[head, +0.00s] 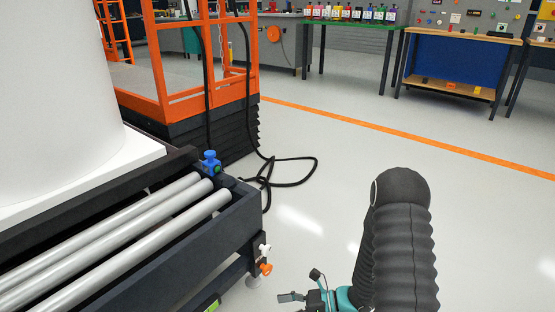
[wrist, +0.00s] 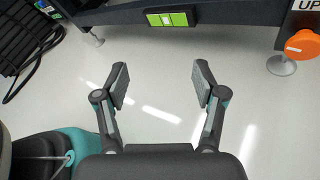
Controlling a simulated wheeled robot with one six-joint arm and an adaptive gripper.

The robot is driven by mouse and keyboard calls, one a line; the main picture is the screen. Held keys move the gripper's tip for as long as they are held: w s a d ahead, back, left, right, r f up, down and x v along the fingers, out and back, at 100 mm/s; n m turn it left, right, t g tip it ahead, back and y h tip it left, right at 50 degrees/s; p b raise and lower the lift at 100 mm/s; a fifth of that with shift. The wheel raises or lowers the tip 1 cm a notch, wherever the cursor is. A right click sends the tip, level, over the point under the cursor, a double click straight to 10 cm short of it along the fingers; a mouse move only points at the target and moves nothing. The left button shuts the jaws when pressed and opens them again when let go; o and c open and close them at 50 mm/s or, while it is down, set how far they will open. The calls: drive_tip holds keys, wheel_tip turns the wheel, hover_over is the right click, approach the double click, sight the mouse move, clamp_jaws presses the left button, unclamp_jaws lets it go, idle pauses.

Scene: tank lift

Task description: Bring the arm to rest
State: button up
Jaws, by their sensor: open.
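My gripper (wrist: 160,88) is open and empty in the wrist view, with its two fingers spread apart over the pale floor. In the head view part of my gripper (head: 305,295) shows at the bottom edge, right of the roller frame. My arm, in a dark ribbed sleeve (head: 400,240), stands at the lower right of the head view. The fingers touch nothing that I can see.
A dark roller frame (head: 232,222) with grey rollers carries a large white tank (head: 50,90) at left. An orange lift (head: 185,103) stands behind it, with a black cable (head: 290,184) looped on the floor. Benches line the back. Floor at right is clear.

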drive_tip(key=s+d+r+n+g+h+p, duration=0.1)
drive_tip(key=s+d+r+n+h, duration=0.3)
drive_tip(key=r+n, duration=0.25)
drive_tip(key=s+d+r+n+g+h+p, duration=0.1)
drive_tip(key=s+d+r+n+h+p, duration=0.2)
drive_tip(key=r+n, duration=0.35)
drive_tip(key=s+d+r+n+g+h, duration=0.1)
drive_tip(key=s+d+r+n+h, duration=0.35)
drive_tip(key=r, duration=0.35)
drive_tip(key=s+d+r+n+t+h+p, duration=0.1)
drive_tip(key=r+t, duration=0.3)
drive_tip(key=r, duration=0.7)
drive_tip(key=s+d+r+n+t+h+p, duration=0.1)
drive_tip(key=s+r+n+t+p, duration=0.3)
drive_tip(key=r, duration=0.7)
drive_tip(key=shift+s+d+r+h, duration=0.15)
drive_tip(key=shift+s+d+h, duration=0.2)
drive_tip(key=shift+h, duration=0.4)
